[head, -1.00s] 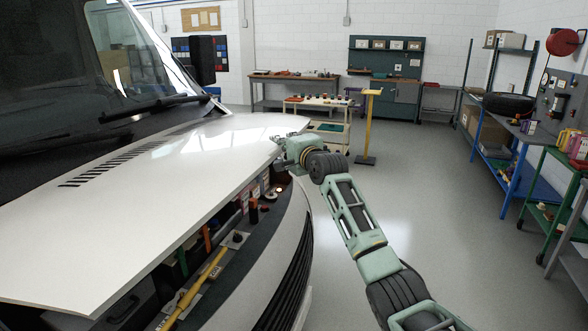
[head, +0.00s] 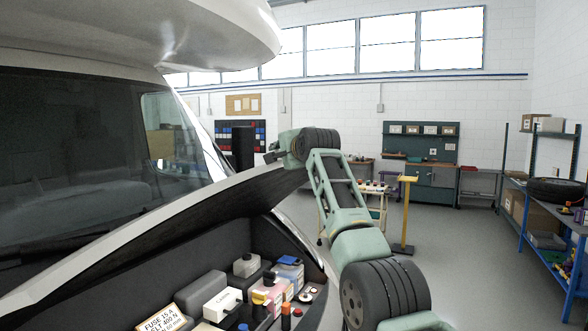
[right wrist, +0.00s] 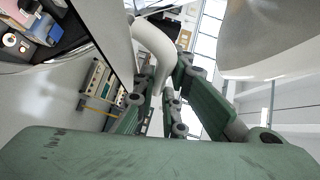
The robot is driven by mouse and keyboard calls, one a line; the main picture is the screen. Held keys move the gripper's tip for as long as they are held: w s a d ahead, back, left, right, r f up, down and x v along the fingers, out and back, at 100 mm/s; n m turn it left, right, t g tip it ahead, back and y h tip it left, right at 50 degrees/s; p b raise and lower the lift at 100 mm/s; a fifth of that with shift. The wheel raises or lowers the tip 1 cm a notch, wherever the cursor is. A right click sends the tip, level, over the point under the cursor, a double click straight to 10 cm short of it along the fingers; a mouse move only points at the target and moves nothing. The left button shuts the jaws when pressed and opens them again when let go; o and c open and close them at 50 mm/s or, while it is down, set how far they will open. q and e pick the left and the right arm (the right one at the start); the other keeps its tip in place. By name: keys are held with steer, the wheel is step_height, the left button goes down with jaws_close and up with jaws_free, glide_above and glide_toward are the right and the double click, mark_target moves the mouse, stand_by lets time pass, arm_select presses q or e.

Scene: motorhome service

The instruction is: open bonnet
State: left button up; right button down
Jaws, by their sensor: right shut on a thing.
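The white bonnet (head: 228,192) of the motorhome stands raised and tilted, with its dark underside showing in the head view. The engine bay (head: 210,262) lies open below it. My right gripper (head: 276,151) is at the raised front corner of the bonnet, partly hidden by my own wrist. In the right wrist view its green fingers (right wrist: 165,92) are shut around a white curved edge (right wrist: 153,45), which looks like the bonnet's rim. My left gripper is not in view.
Bottles and boxes (head: 268,288) and a fuse label (head: 162,320) show in the bay. The windscreen (head: 70,160) is behind the bonnet. A yellow stand (head: 406,215), a teal workbench (head: 425,160) and blue shelving (head: 556,262) stand beyond. The floor on the right is clear.

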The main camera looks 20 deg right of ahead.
steer(key=shift+w+a+r, duration=0.5)
steer(key=shift+w+r, duration=0.05)
steer(key=shift+w, duration=0.1)
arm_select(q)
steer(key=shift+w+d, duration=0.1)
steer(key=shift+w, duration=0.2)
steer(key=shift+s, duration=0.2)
arm_select(e)
steer(key=c, duration=1.8)
jaws_free()
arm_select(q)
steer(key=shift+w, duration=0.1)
arm_select(e)
steer(key=shift+w, duration=0.1)
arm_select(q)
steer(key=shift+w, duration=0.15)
arm_select(e)
steer(key=shift+r, duration=0.1)
steer(key=shift+s+a+r, duration=0.2)
steer(key=shift+s+r, duration=0.15)
steer(key=shift+s, duration=1.65)
steer(key=shift+s+a+r, duration=0.25)
steer(key=shift+s+r, duration=0.05)
steer(key=shift+s, duration=1.7)
steer(key=shift+s+a+r, duration=0.2)
steer(key=shift+s+r, duration=0.15)
steer(key=shift+s, duration=1.65)
